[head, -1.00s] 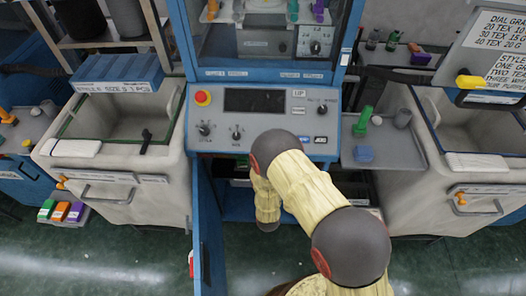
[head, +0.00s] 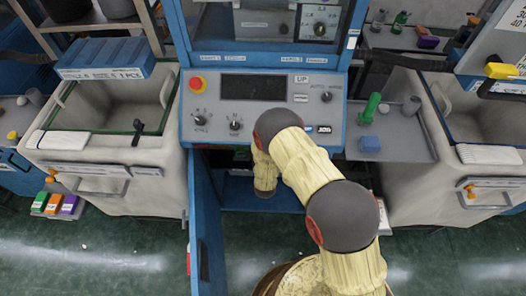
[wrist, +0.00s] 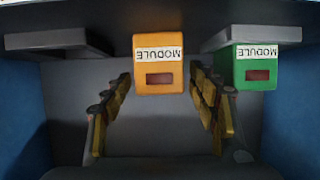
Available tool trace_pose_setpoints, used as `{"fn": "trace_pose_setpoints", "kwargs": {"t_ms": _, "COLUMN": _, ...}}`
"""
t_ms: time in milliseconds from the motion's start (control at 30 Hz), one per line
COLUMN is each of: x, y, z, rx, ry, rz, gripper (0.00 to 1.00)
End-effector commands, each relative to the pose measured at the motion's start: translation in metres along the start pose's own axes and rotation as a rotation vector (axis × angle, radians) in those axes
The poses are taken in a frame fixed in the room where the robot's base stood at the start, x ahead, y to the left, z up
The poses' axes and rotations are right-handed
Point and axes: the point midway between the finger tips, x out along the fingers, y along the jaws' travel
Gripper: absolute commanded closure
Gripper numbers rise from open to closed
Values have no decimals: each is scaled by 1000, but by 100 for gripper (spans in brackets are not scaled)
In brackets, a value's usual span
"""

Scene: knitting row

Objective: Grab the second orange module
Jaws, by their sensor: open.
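In the wrist view an orange module (wrist: 158,62) with a white upside-down "MODULE" label and a dark red window is at the upper middle. A green module (wrist: 254,66) of the same kind is to its right, by a grey shelf. My gripper (wrist: 161,78) is open, one finger on each side of the picture below and around the orange module's sides; I cannot tell whether it touches. In the head view my arm reaches into the open lower cabinet (head: 285,190) of the blue machine, and the gripper is hidden there.
The blue cabinet door (head: 206,225) stands open on the left. Grey ledges (wrist: 60,40) flank the modules inside. A row of green, orange and purple blocks (head: 54,204) lies low at the left. Grey bins (head: 95,160) stand on both sides.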

Motion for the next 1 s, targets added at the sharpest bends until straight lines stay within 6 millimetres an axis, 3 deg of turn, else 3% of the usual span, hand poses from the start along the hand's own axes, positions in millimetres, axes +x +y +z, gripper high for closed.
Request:
{"fn": "trace_pose_setpoints", "kwargs": {"t_ms": 267, "x": 4, "y": 0, "z": -1, "rx": 0, "ry": 0, "rz": 0, "gripper": 42}}
{"fn": "trace_pose_setpoints", "kwargs": {"t_ms": 1000, "x": 4, "y": 0, "z": 0, "rx": -1, "ry": -1, "rz": 0, "gripper": 84}}
